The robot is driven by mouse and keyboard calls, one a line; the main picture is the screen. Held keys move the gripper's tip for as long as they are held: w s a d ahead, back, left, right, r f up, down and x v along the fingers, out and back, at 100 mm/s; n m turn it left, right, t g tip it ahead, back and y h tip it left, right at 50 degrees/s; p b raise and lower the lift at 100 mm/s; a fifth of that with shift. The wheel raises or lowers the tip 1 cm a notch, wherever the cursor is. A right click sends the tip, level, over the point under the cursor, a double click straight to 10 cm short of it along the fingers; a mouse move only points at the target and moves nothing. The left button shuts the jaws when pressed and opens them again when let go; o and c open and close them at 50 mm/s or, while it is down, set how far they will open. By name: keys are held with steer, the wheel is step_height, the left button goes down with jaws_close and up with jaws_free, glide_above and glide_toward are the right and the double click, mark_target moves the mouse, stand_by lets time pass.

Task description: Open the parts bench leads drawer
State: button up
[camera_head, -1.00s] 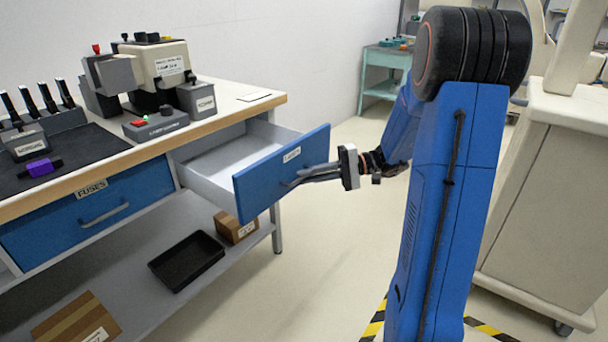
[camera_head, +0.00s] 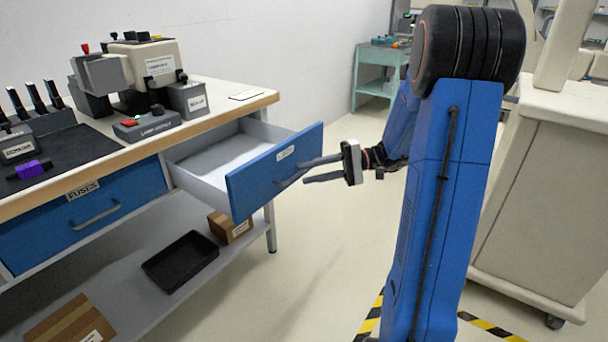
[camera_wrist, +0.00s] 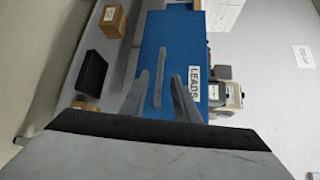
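The leads drawer (camera_head: 262,182) has a blue front and stands pulled out at the right end of the bench, its grey inside showing and looking empty. Its label reads LEADS in the wrist view (camera_wrist: 194,84). Its grey bar handle (camera_head: 291,178) is on the front and also shows in the wrist view (camera_wrist: 159,80). My gripper (camera_head: 304,173) is open in front of the handle, with its fingers spread apart. In the wrist view the handle lies between the two fingers, with gaps on both sides.
The shut fuses drawer (camera_head: 85,215) is left of the leads drawer. A black tray (camera_head: 181,261) and cardboard boxes (camera_head: 229,226) sit on the lower shelf. A beige cabinet (camera_head: 535,190) stands at right. Floor in front of the drawer is clear.

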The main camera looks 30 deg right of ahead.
steer(key=v, duration=1.4)
steer(key=shift+d, duration=0.25)
steer(key=s+a+n+g+h, duration=0.2)
steer(key=s+a+g+h, duration=0.35)
steer(key=a, duration=1.05)
steer(key=s+a+f+n+t+h, duration=0.1)
steer(key=s+a+t+h, duration=0.1)
steer(key=s+h, duration=0.3)
steer(key=s+a+f+n+t+h, duration=0.1)
steer(key=s+t+h, duration=0.3)
steer(key=s, duration=0.9)
steer(key=shift+s+a+f+n+h, duration=0.15)
steer(key=shift+a+f+n+h, duration=0.35)
steer(key=shift+a, duration=0.35)
